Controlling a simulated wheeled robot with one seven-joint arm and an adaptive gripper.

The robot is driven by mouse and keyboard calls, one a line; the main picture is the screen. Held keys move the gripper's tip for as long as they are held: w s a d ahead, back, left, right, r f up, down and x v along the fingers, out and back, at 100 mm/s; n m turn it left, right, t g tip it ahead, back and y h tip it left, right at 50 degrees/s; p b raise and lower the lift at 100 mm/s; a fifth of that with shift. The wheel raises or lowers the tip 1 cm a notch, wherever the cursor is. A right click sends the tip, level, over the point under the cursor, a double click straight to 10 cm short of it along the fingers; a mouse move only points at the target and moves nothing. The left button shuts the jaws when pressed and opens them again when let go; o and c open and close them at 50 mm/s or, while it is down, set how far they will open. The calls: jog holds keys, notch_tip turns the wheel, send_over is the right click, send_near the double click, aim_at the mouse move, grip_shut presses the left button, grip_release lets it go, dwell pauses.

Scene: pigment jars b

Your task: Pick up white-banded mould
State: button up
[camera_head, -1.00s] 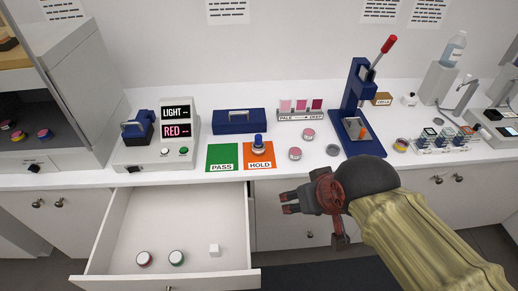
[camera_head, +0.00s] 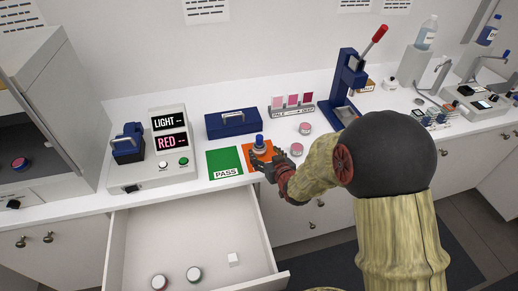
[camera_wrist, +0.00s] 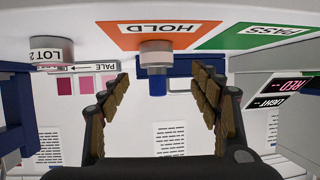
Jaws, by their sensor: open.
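A blue-knobbed piece with a pale band around its lower part, which looks like the white-banded mould (camera_head: 258,142), stands upright on the orange HOLD card (camera_head: 247,148). In the wrist view, which is upside down, the mould (camera_wrist: 157,58) shows between my two fingers, with gaps on both sides. My gripper (camera_head: 262,158) is open and empty, low at the front of the mould. In the head view its fingers hide part of the mould's base and of the card.
The green PASS card (camera_head: 224,163) lies left of the mould. A pink-topped jar (camera_head: 296,149) stands close on the right. A blue case (camera_head: 231,123) is behind. The drawer (camera_head: 211,245) below is open, holding two jars and a white cube.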

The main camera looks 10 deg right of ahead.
aim_at(261, 147)
jog(key=x, duration=0.2)
jog(key=b+x, duration=0.1)
jog(key=x, duration=0.2)
jog(key=b+x, duration=0.1)
jog(key=x, duration=0.1)
jog(key=shift+w+d, duration=0.25)
jog(key=shift+w, duration=0.1)
jog(key=c, duration=0.3)
